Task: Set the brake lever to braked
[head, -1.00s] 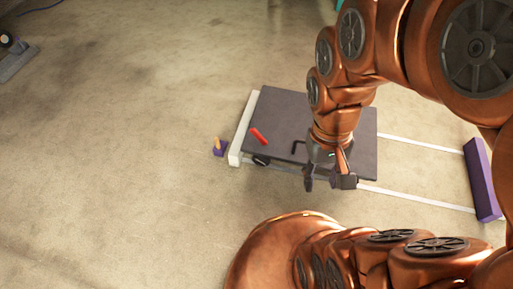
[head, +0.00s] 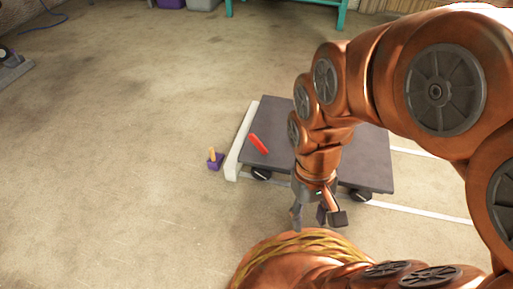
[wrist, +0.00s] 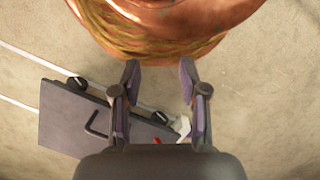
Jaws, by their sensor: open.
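A dark grey platform trolley (head: 355,165) with black wheels stands on the floor. A red bar, perhaps the brake lever (head: 258,144), lies slanted near its left end; I cannot tell its setting. A small purple block (head: 215,163) with an upright orange peg (head: 212,152) stands on the floor left of the trolley. My gripper (head: 309,218) is open and empty, pointing down in front of the trolley's near edge, apart from the red bar. In the wrist view, the trolley (wrist: 65,130) shows at lower left with a black bent handle (wrist: 95,124); only a bit of red (wrist: 157,141) shows between the fingers.
A white stop bar (head: 242,140) stands at the trolley's left end, and white floor lines (head: 420,212) run right. A teal-legged table (head: 290,3) stands at the back. My copper arm covers the right side.

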